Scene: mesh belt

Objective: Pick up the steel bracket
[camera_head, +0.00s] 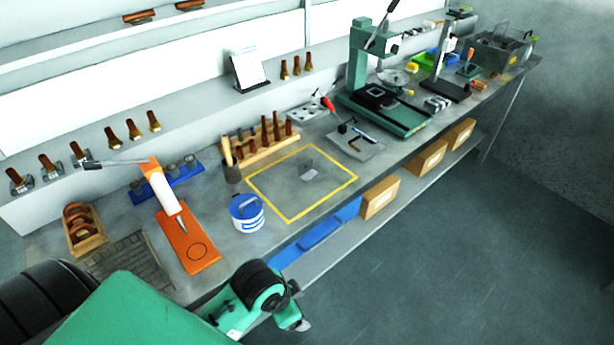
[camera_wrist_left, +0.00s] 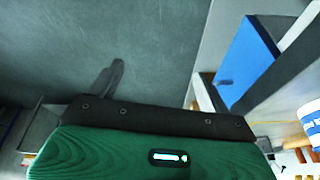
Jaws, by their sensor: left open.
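The steel bracket (camera_head: 309,174) is a small grey piece lying on the bench inside a yellow taped square (camera_head: 286,216). It is hard to make out against the grey top. My left gripper (camera_head: 299,308) is at the bottom of the head view, in front of the bench's front edge and well short of the bracket. Its fingers also show in the left wrist view (camera_wrist_left: 165,84), apart with nothing between them. That view faces the floor and the bench's side; the bracket is not in it. My right gripper is not in view.
Left of the square stand a blue-and-white tub (camera_head: 247,222) and an orange press (camera_head: 200,255). A wooden rack (camera_head: 262,153) stands behind it, and a grey mat with tools (camera_head: 356,143) lies to its right. A lower shelf (camera_head: 340,234) holds blue items and cardboard boxes (camera_head: 380,199).

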